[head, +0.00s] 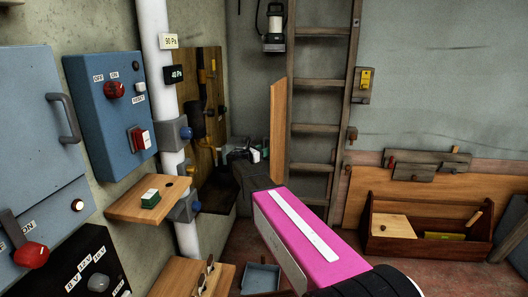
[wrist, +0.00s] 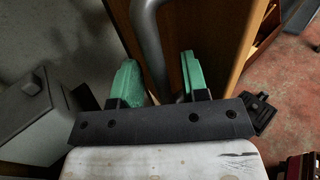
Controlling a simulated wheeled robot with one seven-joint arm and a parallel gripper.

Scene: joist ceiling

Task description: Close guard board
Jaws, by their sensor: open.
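The guard board appears to be the upright orange-brown board (head: 278,130) beside the ladder in the head view, seen nearly edge-on and standing out from the wall. In the wrist view a brown wooden panel (wrist: 215,35), probably the same board, fills the upper middle. A grey curved bar (wrist: 147,25), like a handle, runs down in front of it. My gripper (wrist: 160,82) is open, with green fingers on either side of the bar's lower part. Contact cannot be told. In the head view my gripper (head: 244,154) is small and partly hidden behind my arm.
A wooden backboard with fittings (head: 208,75) is on the left wall, near a white pipe (head: 153,40) and blue switch box (head: 110,110). A small wooden shelf (head: 125,205) juts out. A ladder (head: 320,85) stands behind; a wooden toolbox (head: 385,245) sits right.

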